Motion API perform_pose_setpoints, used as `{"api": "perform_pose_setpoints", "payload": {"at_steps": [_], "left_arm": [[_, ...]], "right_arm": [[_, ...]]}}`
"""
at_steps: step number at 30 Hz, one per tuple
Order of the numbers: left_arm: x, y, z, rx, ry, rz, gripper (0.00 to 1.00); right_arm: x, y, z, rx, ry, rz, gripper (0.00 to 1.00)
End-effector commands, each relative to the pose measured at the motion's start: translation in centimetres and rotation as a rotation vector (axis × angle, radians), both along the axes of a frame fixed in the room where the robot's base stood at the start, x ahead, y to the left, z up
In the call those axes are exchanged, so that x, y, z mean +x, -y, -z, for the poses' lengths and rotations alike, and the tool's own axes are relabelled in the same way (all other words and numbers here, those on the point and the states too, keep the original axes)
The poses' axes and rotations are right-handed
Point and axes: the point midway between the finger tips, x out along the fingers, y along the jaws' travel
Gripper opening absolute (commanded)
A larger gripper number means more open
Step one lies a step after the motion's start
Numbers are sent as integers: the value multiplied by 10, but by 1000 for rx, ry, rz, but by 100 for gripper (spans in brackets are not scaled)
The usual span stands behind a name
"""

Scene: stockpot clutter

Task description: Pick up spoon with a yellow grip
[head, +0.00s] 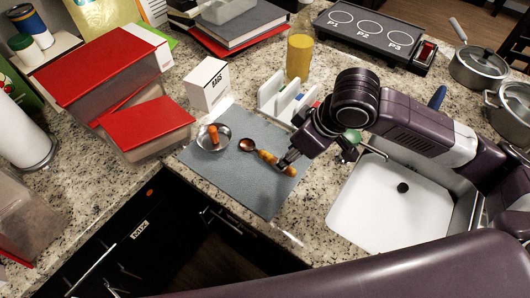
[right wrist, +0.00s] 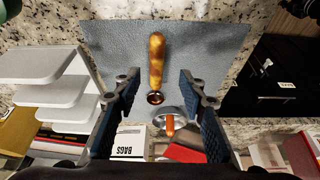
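The spoon (head: 265,156) with a mottled yellow-brown grip and a dark reddish bowl lies on a grey mat (head: 262,193). My right gripper (head: 287,161) is above the grip end of the spoon in the head view. In the right wrist view the spoon (right wrist: 157,62) lies between the two spread fingers of the right gripper (right wrist: 158,80), with visible room on both sides. The right gripper is open and holds nothing. Its height above the mat is hard to tell. My left gripper is not in view.
A metal dish (head: 222,146) holding an orange item (head: 213,134) stands left of the spoon. A white bags box (head: 207,84), white rack (head: 272,101) and yellow cylinder (head: 299,57) stand behind. The sink (head: 375,210) is right. The mat's front part is clear.

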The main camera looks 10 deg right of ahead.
Motion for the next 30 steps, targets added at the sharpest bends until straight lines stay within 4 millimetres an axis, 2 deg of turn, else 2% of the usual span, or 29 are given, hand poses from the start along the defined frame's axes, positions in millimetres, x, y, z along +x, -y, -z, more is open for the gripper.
{"api": "perform_pose_setpoints", "payload": {"at_steps": [5, 12, 21, 23, 30], "left_arm": [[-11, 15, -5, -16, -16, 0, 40], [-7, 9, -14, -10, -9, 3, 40], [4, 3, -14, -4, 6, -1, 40], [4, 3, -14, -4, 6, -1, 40], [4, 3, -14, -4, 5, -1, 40]], "right_arm": [[6, -3, 19, 0, -2, 1, 38], [17, -9, 51, 1, -1, -2, 38], [20, -10, 58, 0, 3, -1, 38], [20, -10, 58, 0, 3, -1, 34], [20, -10, 58, 0, 3, -1, 7]]}}
